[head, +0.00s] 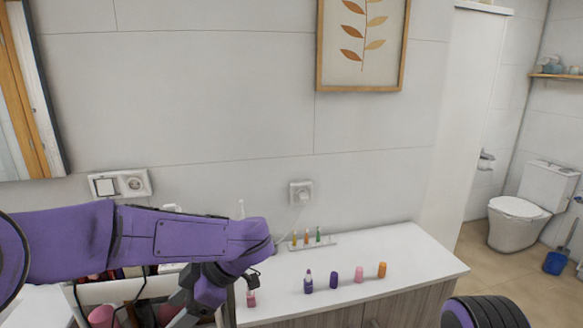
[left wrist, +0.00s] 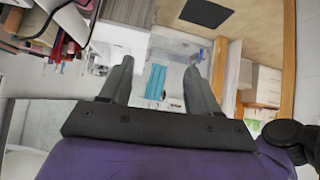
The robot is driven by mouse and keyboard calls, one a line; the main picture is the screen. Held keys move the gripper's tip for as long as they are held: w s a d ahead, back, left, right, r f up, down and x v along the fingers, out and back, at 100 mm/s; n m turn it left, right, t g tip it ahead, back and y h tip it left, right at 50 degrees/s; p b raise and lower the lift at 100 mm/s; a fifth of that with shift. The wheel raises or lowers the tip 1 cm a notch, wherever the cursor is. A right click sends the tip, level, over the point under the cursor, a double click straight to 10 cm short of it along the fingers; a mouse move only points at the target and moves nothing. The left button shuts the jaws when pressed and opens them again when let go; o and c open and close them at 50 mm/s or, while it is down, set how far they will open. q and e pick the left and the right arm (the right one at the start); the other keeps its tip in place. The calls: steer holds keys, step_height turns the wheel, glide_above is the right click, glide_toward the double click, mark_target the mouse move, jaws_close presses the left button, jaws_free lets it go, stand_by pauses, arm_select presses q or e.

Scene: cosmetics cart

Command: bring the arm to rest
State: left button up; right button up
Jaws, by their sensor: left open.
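My purple left arm reaches in from the left in the head view and bends down at its wrist. My left gripper (head: 186,298) hangs below it beside the white counter, partly cut off by the lower edge. In the left wrist view the two grey fingers of the left gripper (left wrist: 159,64) stand wide apart with nothing between them. A rounded purple and black part of my own body shows at the bottom right of the head view. My right gripper is not seen.
On the white counter (head: 420,262) stand a pink bottle (head: 251,299), another bottle (head: 308,282), and purple (head: 333,280), pink (head: 359,275) and orange (head: 382,270) items. A small rack (head: 312,243) stands behind. A cluttered cart (head: 92,293) lies under the left arm. The counter's right end is clear.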

arm_select(q)
steer(key=w+a+f+m+t+y+b, duration=0.1)
steer(key=w+a+f+t+y, duration=0.3)
steer(key=w+t, duration=0.35)
step_height(320, 180, down, 15)
steer(key=s+a+m+t+h+b, duration=0.1)
steer(key=a+m+t+h+b, duration=0.1)
steer(key=m+t+h+b, duration=0.3)
steer(key=s+f+m+g+h+b, duration=0.1)
steer(key=s+f+m+h, duration=0.15)
steer(key=s+f, duration=0.55)
steer(key=s+f+m+g+h, duration=0.15)
steer(key=s+f+m, duration=0.35)
steer(key=f, duration=0.5)
steer(key=s+a+f+g+b, duration=0.1)
steer(key=s+a+f+g, duration=0.1)
steer(key=s+f, duration=0.3)
steer(key=s+a+f+m+g+b, duration=0.1)
steer(key=s+f, duration=0.4)
steer(key=s, duration=0.8)
steer(key=shift+s+a+g+b, duration=0.35)
steer(key=shift+g+b, duration=0.4)
steer(key=shift+g, duration=0.15)
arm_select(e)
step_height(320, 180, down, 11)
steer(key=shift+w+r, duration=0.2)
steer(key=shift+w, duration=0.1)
arm_select(q)
steer(key=shift+w, duration=0.1)
